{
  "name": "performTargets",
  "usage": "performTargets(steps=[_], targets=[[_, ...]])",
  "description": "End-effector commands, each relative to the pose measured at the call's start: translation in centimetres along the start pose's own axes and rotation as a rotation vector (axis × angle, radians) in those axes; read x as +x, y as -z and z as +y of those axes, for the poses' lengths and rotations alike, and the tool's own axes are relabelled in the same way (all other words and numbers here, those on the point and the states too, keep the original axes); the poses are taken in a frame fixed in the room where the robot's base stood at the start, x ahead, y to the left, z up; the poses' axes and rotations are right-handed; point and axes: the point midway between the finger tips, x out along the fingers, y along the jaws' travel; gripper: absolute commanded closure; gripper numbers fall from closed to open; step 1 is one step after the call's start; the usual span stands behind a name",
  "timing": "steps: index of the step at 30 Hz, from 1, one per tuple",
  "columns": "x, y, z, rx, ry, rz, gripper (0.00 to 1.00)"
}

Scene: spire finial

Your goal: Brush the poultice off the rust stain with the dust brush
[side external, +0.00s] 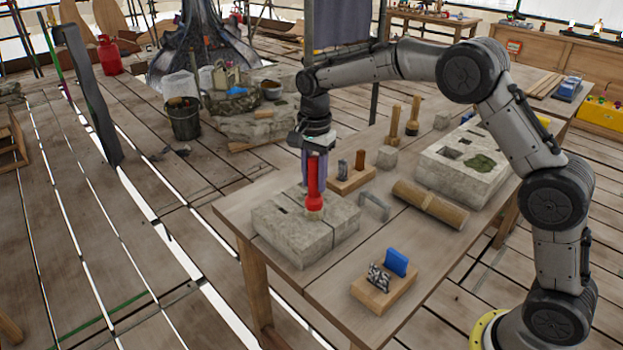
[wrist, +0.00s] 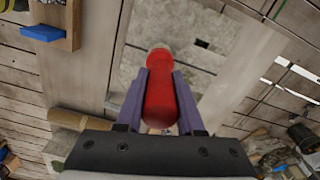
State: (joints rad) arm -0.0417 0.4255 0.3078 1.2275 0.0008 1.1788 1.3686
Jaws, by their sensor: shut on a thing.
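My gripper (side external: 315,160) is shut on the red handle of the dust brush (side external: 314,190). The brush points down over the pale stone block (side external: 290,237) at the table's left end. Its pale bristles are at or just above the block's top; I cannot tell whether they touch. In the wrist view the red brush (wrist: 160,90) sits between the two purple fingers (wrist: 160,97), with the block (wrist: 208,57) beyond it. The block has a small dark square hole. I cannot make out the poultice or the rust stain; the brush covers part of the top.
A second stone block (side external: 462,168) with dark holes and a green patch stands at the right. A rolled tan cylinder (side external: 430,204), a grey metal bracket (side external: 374,206) and a wooden holder with a blue item (side external: 384,290) lie nearer. A small wooden rack (side external: 350,180) stands close behind the brush.

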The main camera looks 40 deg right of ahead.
Motion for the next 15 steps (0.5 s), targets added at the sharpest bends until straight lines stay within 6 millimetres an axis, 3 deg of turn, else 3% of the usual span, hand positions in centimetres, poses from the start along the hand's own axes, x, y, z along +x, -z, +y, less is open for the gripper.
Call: performTargets(steps=[15], targets=[[0.0, 2.1, 0.6, 0.002, -0.005, 0.001, 1.00]])
